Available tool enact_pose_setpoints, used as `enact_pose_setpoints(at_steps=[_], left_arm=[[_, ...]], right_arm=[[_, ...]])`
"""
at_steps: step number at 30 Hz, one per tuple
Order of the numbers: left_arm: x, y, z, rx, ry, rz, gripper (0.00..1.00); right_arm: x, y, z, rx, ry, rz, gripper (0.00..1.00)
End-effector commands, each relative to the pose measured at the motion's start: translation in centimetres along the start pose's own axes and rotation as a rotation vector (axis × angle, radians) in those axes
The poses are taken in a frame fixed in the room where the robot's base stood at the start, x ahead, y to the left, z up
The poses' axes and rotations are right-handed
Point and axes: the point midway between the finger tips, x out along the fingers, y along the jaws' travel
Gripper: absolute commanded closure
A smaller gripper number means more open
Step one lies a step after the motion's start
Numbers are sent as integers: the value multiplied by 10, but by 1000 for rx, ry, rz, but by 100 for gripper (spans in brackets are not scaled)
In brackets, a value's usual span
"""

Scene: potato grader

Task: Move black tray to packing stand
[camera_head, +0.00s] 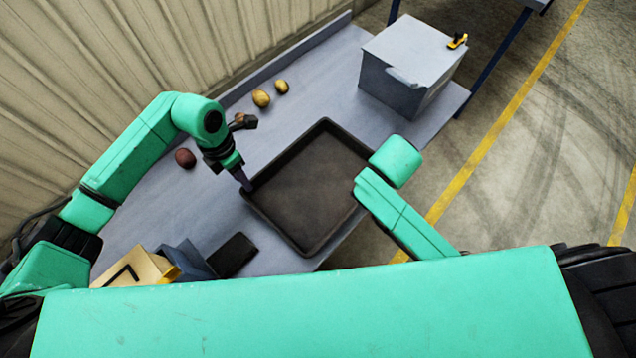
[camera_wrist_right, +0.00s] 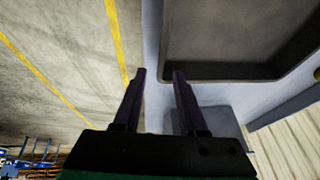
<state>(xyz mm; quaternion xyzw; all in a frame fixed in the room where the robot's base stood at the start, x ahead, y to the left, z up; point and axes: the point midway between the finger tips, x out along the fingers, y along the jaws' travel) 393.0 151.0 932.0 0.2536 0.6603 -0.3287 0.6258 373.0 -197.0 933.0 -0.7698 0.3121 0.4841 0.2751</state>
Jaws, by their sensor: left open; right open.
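The black tray (camera_head: 310,185) lies flat and empty on the grey bench, near its front edge. It also fills the upper right of the right wrist view (camera_wrist_right: 235,72). My left gripper (camera_head: 246,186) is open at the tray's left rim, with a finger at or very near the wall; contact is unclear. My right gripper (camera_wrist_right: 158,72) is open and empty beside the tray's rim. In the head view my right arm hides its fingers. A grey box-shaped stand (camera_head: 405,60) is at the bench's far right end; I cannot tell if it is the packing stand.
Potatoes (camera_head: 261,98) and a dark red one (camera_head: 185,158) lie on the bench (camera_head: 300,100) behind the tray. A yellow-black tool (camera_head: 457,41) sits on the grey box. A wooden box (camera_head: 135,270) and dark block (camera_head: 232,254) stand near left. A corrugated wall is behind.

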Motion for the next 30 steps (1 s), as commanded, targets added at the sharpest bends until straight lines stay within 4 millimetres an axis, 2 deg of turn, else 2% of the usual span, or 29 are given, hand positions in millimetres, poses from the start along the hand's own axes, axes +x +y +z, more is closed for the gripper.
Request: enact_pose_setpoints(at_steps=[3, 7, 11, 18, 20, 21, 22, 30], left_arm=[[23, -1, -1, 0, 2, -2, 59], [40, 0, 0, 0, -1, -1, 59], [48, 0, 0, 0, 1, 0, 59], [48, 0, 0, 0, 0, 1, 59], [48, 0, 0, 0, 0, 1, 78], [48, 0, 0, 0, 0, 1, 93], [48, 0, 0, 0, 0, 1, 100], [48, 0, 0, 0, 0, 1, 100]], right_arm=[[22, 1, 0, -1, 1, 3, 59], [40, 0, 0, -1, 1, 1, 59], [48, 0, 0, 0, 0, -1, 59], [48, 0, 0, 0, -1, -2, 59], [48, 0, 0, 0, -1, -1, 78], [48, 0, 0, 0, -1, -1, 93], [48, 0, 0, -1, -1, -1, 100], [48, 0, 0, -1, -1, -1, 100]])
